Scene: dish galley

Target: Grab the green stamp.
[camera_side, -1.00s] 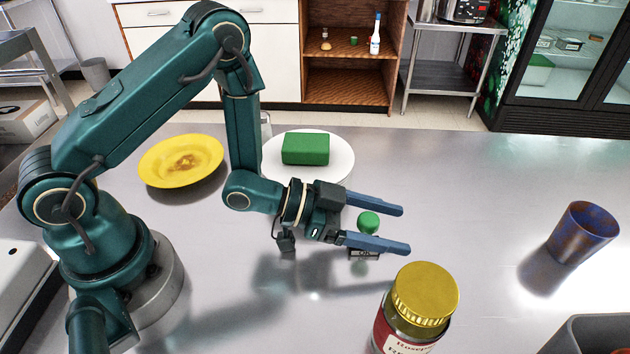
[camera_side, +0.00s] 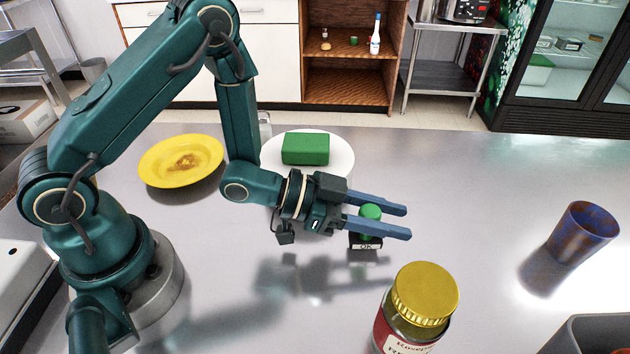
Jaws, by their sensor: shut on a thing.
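The green stamp (camera_side: 370,212) has a round green knob and a dark base marked "OK". It is upright on the steel counter or just above it; I cannot tell which. My gripper (camera_side: 394,220) reaches in from the left, with its two blue fingers on either side of the stamp and shut on it. The near finger hides the middle of the stamp.
A jar with a gold lid (camera_side: 425,291) stands close in front, to the right of my gripper. A green block (camera_side: 306,148) sits on a white plate (camera_side: 343,158) behind it. A yellow plate (camera_side: 160,177) is at left, a blue-brown cup (camera_side: 583,235) at right. The counter between jar and cup is clear.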

